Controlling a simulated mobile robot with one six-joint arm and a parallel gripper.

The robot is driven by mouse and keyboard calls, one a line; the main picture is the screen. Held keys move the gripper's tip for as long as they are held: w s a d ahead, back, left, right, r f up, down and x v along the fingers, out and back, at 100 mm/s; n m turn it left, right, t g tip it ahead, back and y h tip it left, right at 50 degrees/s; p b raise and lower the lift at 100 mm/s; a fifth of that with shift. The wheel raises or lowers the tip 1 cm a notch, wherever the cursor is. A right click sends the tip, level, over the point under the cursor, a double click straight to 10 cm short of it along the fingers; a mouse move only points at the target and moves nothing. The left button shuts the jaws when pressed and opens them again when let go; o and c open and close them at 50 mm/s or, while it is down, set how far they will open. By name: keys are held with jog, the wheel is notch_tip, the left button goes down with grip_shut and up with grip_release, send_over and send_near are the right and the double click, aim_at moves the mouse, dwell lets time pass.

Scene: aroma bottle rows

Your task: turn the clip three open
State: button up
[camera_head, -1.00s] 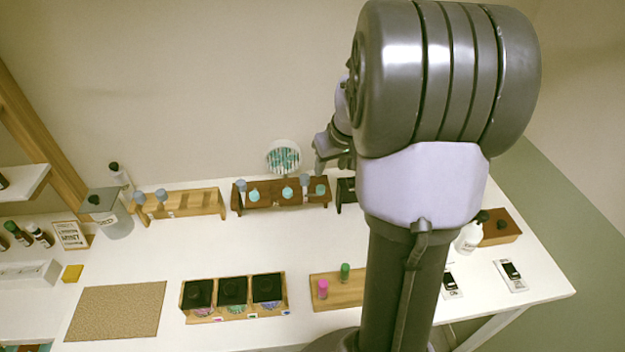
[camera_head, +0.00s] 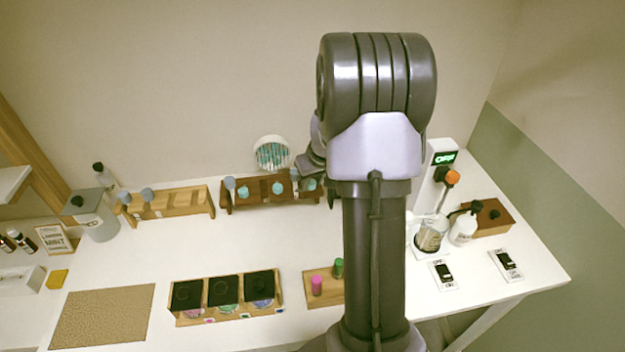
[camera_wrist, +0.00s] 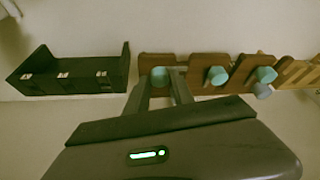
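A dark brown rack (camera_head: 240,198) stands at the back of the table with three teal knobs on its clips. I take the knob nearest the black rack, right in the head view (camera_head: 310,184) and left in the wrist view (camera_wrist: 158,75), to be clip three; no number is legible. My gripper (camera_wrist: 159,80) has its two fingers apart, with that knob showing between their tips. I cannot tell whether they touch it. The other two knobs show to the right in the wrist view (camera_wrist: 217,75) (camera_wrist: 265,75). In the head view my arm hides most of the gripper.
A black rack (camera_wrist: 75,75) stands beside the brown rack. A pale wooden rack (camera_head: 180,208) is on its other side. A round dish of teal bits (camera_head: 271,154) is behind. Black-lidded jars (camera_head: 223,290) stand at the front. The table's middle is clear.

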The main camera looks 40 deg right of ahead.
grip_shut()
